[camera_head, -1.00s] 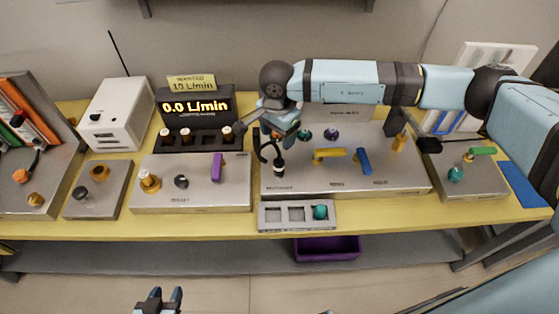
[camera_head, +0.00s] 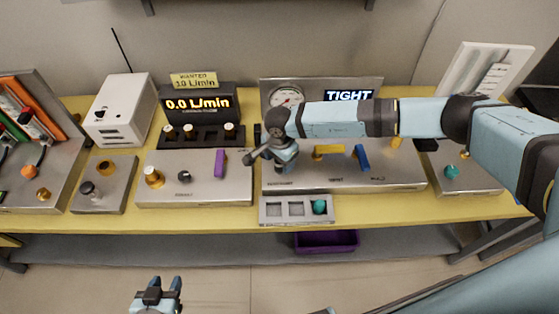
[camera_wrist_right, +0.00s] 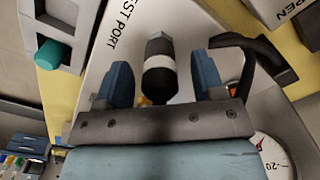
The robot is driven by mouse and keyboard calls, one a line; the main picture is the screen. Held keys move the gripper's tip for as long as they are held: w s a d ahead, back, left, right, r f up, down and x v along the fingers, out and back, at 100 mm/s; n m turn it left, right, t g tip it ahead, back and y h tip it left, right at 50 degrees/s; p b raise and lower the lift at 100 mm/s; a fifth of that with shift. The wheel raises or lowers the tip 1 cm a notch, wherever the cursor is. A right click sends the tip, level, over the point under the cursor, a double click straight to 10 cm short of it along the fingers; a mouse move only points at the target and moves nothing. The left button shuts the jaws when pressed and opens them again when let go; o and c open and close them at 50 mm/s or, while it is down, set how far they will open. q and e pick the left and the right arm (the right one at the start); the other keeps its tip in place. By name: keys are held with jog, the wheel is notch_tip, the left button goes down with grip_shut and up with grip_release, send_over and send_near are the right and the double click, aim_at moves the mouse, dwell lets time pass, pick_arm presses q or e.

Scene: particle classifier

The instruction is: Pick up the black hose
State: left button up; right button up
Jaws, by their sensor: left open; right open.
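The black hose (camera_wrist_right: 262,60) shows in the right wrist view as a thick curved tube just right of my right gripper's right finger. A black connector with a white band (camera_wrist_right: 160,75) stands at the test port, between the two open fingers; whether they touch it I cannot tell. In the head view my right gripper (camera_head: 268,164) is over the test port and hides the hose and connector. My left gripper (camera_head: 160,284) is open and empty, low in front of the bench.
A metal tray (camera_head: 268,221) with a teal knob (camera_head: 319,207) lies in front of the test panel. A purple lever (camera_head: 220,163) is left of my right gripper; yellow (camera_head: 327,150) and blue (camera_head: 361,155) handles are right. A pressure gauge (camera_head: 287,98) stands behind.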

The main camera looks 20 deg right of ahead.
jog(key=shift+c, duration=0.3)
jog(key=c, duration=0.8)
jog(key=shift+r, duration=0.1)
notch_tip(320, 180, up, 20)
jog(key=b, duration=0.3)
